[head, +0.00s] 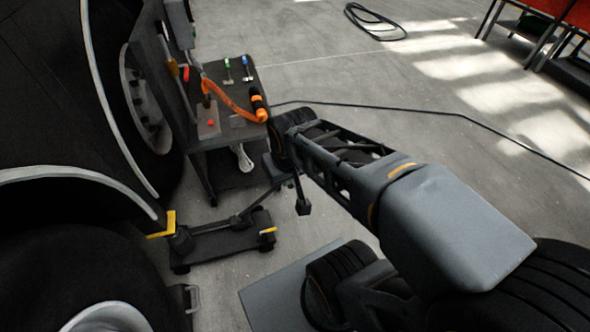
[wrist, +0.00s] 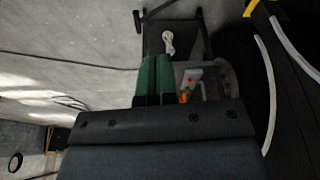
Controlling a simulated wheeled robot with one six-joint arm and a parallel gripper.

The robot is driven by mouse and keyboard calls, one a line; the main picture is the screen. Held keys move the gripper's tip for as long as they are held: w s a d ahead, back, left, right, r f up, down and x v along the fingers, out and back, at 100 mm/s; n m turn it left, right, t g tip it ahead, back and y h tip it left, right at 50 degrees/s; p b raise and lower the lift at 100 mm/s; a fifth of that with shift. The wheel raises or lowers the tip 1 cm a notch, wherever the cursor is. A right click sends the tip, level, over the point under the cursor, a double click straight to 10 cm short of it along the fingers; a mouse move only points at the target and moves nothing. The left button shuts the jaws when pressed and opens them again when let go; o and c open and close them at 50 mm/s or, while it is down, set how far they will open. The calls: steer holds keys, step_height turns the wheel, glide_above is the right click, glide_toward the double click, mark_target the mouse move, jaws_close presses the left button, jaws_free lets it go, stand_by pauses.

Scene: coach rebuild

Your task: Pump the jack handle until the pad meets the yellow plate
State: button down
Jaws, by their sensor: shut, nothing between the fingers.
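The black floor jack (head: 222,246) sits low on the floor beside the coach's dark wheel. Its dark handle (head: 252,207) slopes up and right towards the end of my arm. The yellow plate (head: 168,225) stands at the jack's left end, by the coach's side. The dark pad (head: 181,241) is close below or beside the plate; I cannot tell if they touch. My gripper shows in the wrist view (wrist: 156,62) with green fingers side by side, shut and empty. In the head view the gripper is not clearly distinguishable from my arm and the handle's upper end.
A dark cart (head: 240,78) stands behind the jack, carrying an orange lever (head: 230,98) and a red button (head: 211,122). A black hose (head: 420,112) crosses the floor. Open floor lies to the right.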

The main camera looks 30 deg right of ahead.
steer(key=w+d+f+m+h+b, duration=0.1)
steer(key=w+d+f+b, duration=0.2)
steer(key=w+f, duration=1)
steer(key=w+d+f+m+h+b, duration=0.1)
steer(key=w+d+f+b, duration=0.3)
steer(key=w+f, duration=0.9)
step_height(320, 180, down, 2)
steer(key=shift+w+d+f+m+h+b, duration=0.2)
steer(key=shift+w+f+m+h+b, duration=0.15)
steer(key=shift+b, duration=0.75)
steer(key=b+x, duration=0.1)
steer(key=x, duration=0.3)
steer(key=b+x, duration=0.1)
steer(key=x, duration=0.3)
steer(key=s+d+b+x, duration=0.1)
steer(key=b+x, duration=0.1)
steer(key=x, duration=0.2)
steer(key=shift+f, duration=0.1)
steer(key=shift+d+f, duration=0.35)
steer(key=shift+f, duration=0.2)
